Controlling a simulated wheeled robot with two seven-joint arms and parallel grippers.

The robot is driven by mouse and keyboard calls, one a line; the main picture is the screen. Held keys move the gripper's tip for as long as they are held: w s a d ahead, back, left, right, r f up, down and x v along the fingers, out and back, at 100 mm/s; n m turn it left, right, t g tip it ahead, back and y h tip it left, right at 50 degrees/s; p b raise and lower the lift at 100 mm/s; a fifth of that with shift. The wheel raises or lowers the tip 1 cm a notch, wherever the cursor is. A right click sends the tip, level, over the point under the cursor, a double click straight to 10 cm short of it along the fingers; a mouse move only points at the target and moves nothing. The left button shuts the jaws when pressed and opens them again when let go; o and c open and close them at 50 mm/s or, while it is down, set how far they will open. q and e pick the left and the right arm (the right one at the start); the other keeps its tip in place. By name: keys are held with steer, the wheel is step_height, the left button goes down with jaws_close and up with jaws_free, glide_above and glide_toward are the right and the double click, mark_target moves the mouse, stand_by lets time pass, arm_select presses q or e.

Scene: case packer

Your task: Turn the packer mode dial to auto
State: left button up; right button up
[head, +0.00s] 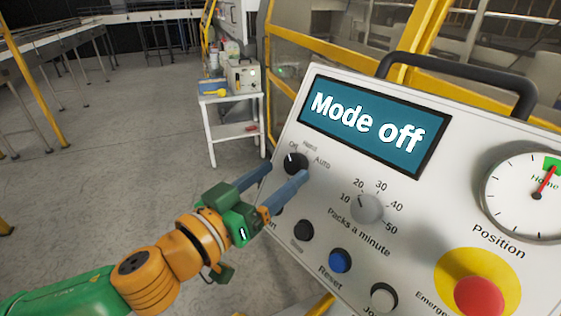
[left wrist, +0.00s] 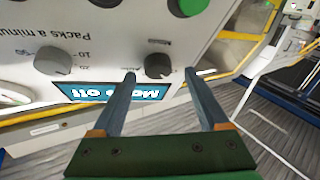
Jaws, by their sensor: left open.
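The mode dial (head: 295,163) is a small black knob on the white sloping panel, with Off, Hand and Auto marked around it. Its white mark points up-left toward Off. The screen (head: 374,127) above it reads "Mode off". My left gripper (head: 286,170) is open, its two blue-grey fingers pointing at the dial. In the left wrist view the dial (left wrist: 158,66) appears between the open fingertips (left wrist: 160,73), one on each side; I cannot tell whether they touch it. My right gripper is not in view.
The packs-a-minute knob (head: 367,208) is right of the dial. Below are black, blue (head: 340,260) and grey buttons. A red emergency button (head: 478,297) and a position gauge (head: 530,195) are at the right. A white cart (head: 232,130) stands behind; the floor at left is open.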

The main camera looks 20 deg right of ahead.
arm_select(q)
steer(key=shift+w+d, duration=0.2)
steer(key=shift+d, duration=0.3)
steer(key=shift+w+d, duration=0.15)
steer(key=shift+d, duration=0.35)
steer(key=shift+a, duration=0.25)
steer(key=shift+c, duration=1.3)
jaws_close()
